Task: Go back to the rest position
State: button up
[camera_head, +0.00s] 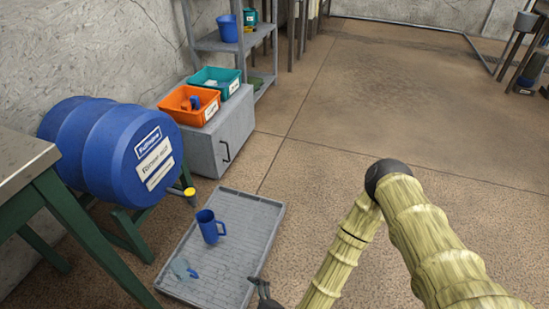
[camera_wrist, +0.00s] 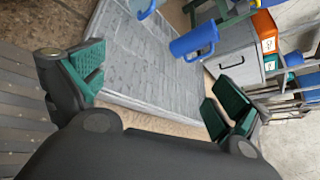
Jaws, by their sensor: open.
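My gripper (camera_wrist: 152,90) is open and empty in the wrist view, its two green-padded fingers wide apart. In the head view only a dark tip of my gripper (camera_head: 264,292) shows, beside the near right edge of the grey tray (camera_head: 262,205). A blue mug (camera_head: 209,227) stands upright on the tray; it also shows in the wrist view (camera_wrist: 195,41), apart from my fingers. A clear bluish cup (camera_head: 182,269) is on the tray nearer to me and partly shows at the top of the wrist view (camera_wrist: 142,8).
A blue barrel (camera_head: 110,150) with a yellow-tipped tap lies on a green stand at left. A green-legged table (camera_head: 25,160) is at the left edge. A grey cabinet (camera_head: 222,135) bears an orange bin (camera_head: 188,104) and a teal bin (camera_head: 215,80).

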jog(key=s+d+f+n+g+h+b, duration=0.25)
jog(key=s+d+n, duration=0.2)
jog(key=d, duration=0.25)
jog(key=s+d+f+n+g+h+b, duration=0.1)
jog(key=s+d+f+n+g+h, duration=0.15)
jog(key=d+n, duration=0.4)
jog(key=s+d+r+n+g+h+b, duration=0.15)
jog(key=s+d+n, duration=0.25)
jog(key=d, duration=0.5)
jog(key=s+d+r+n+g+h, duration=0.3)
jog(key=s+d+n, duration=0.1)
jog(key=d, duration=0.5)
notch_tip(320, 180, up, 37)
jog(key=p, duration=3.7)
jog(key=shift+s, duration=0.1)
